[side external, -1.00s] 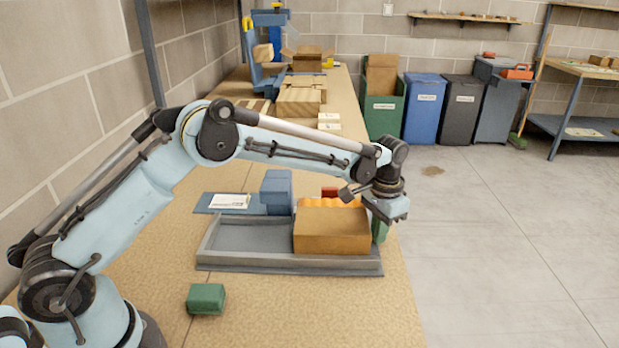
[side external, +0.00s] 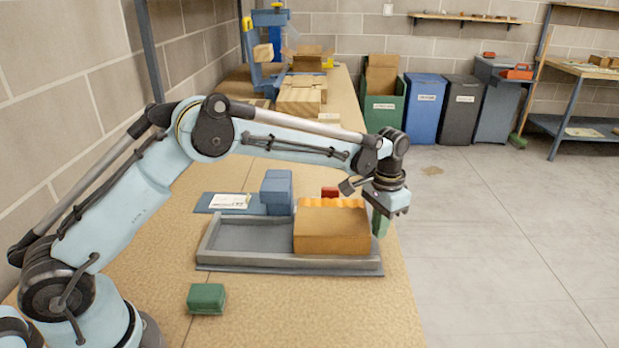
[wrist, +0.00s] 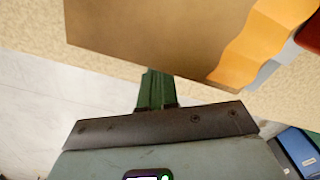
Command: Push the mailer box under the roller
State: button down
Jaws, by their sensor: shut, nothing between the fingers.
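The mailer box (side external: 333,236) is brown, with a wavy orange strip along its far top edge. It sits in the right part of a shallow grey tray (side external: 213,240). In the wrist view, the box (wrist: 150,30) fills the top, with the orange strip (wrist: 258,45) to its right. My gripper (side external: 380,232) has green fingers pointing down beside the box's right end. It is shut and empty; its fingers (wrist: 155,75) lie close to the box edge in the wrist view, and I cannot tell if they touch it. I cannot clearly make out a roller.
A blue block (side external: 277,190) stands behind the tray, beside a blue board with a white label (side external: 230,201). A small red object (side external: 330,192) is behind the box. A green block (side external: 206,298) lies in front. The tray's left part is empty. The table edge is close to my gripper's right.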

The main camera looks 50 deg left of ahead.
aim_at(358, 214)
jog(key=shift+s+a, duration=0.1)
jog(key=shift+a, duration=0.05)
jog(key=shift+s+a, duration=0.3)
jog(key=shift+s, duration=0.05)
dwell(0.4)
jog(key=shift+s+a, duration=0.4)
jog(key=shift+a, duration=0.05)
jog(key=shift+s+a, duration=0.1)
jog(key=shift+s+a, duration=0.3)
jog(key=shift+s, duration=0.05)
jog(key=shift+a, duration=0.1)
dwell(0.6)
jog(key=shift+s+a, duration=0.35)
jog(key=shift+s, duration=0.05)
jog(key=shift+s+a, duration=0.1)
dwell(0.3)
